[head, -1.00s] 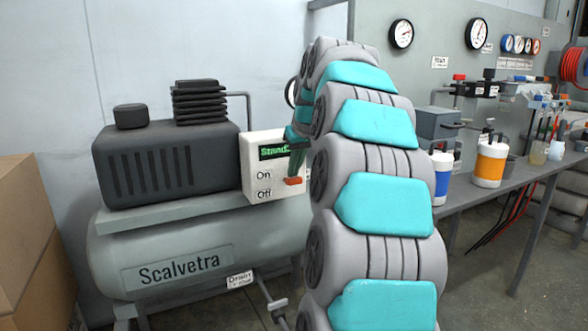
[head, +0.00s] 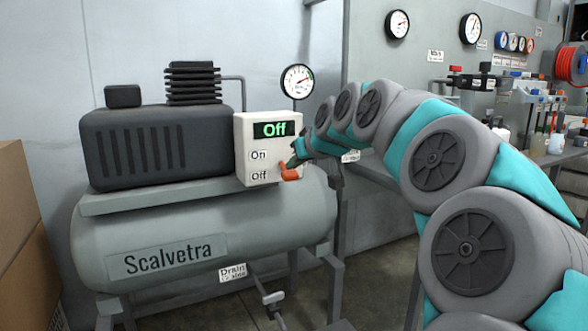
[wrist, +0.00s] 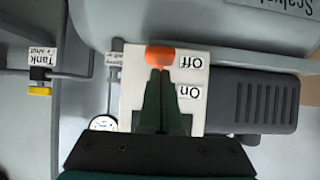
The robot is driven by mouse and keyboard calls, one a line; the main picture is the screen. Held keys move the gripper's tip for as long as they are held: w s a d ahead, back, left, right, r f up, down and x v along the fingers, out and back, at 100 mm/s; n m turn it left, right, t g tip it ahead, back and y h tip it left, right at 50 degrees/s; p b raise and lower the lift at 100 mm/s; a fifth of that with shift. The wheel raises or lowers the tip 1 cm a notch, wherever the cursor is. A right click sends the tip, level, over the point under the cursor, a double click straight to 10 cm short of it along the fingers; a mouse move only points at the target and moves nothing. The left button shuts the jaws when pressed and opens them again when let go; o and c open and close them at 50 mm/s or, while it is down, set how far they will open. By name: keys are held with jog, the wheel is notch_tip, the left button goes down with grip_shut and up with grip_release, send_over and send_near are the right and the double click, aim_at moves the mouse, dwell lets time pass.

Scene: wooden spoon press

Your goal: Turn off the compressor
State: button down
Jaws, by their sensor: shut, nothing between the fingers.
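The compressor (head: 190,235) is a grey tank labelled Scalvetra with a dark motor housing on top. Its white control box (head: 243,150) has a green display (head: 274,129) reading "Off" and labels On and Off. The orange switch lever (head: 290,172) is at the Off label, low on the box's right side. My gripper (head: 292,162) is shut and empty at the lever. In the wrist view, my gripper's fingertips (wrist: 161,72) are together and reach the orange lever (wrist: 160,56), beside the Off label; whether they touch it I cannot tell.
A pressure gauge (head: 298,81) stands behind the control box. A drain valve (head: 274,298) hangs below the tank. Cardboard boxes (head: 22,245) stand at the left. A grey bench with bottles and a gauge panel (head: 440,50) is at the right.

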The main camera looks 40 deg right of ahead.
jog(key=shift+r, duration=0.2)
jog(key=shift+r+p, duration=0.3)
jog(key=shift+r, duration=0.3)
jog(key=r+p+v, duration=0.1)
jog(key=v, duration=1.2)
jog(key=shift+w+p, duration=0.3)
jog(key=shift+w, duration=0.05)
jog(key=shift+d+r, duration=0.1)
jog(key=shift+d, duration=0.05)
